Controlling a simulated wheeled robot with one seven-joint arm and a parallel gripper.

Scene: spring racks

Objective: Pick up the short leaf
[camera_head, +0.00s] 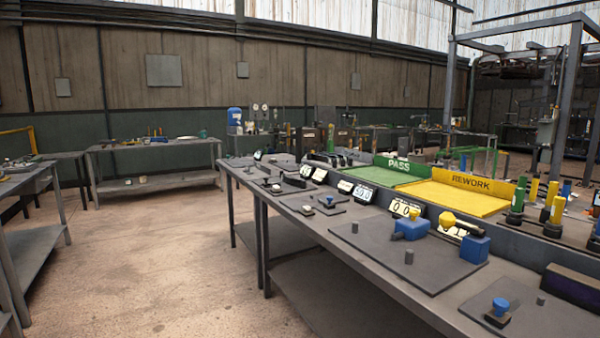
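No part of my gripper or arm shows in the head view. I cannot make out a short leaf for certain; at this distance the small parts are too small to tell apart. On the long grey workbench (335,225), a dark flat plate (385,258) carries a blue block with a yellow knob (411,229), a second blue block (475,249) and two short grey pegs. Smaller plates with little parts lie further left along the bench.
A green PASS tray (372,176) and a yellow REWORK tray (455,197) stand along the bench's back. Another bench (150,145) is at the far left wall. The floor (165,250) between benches is clear.

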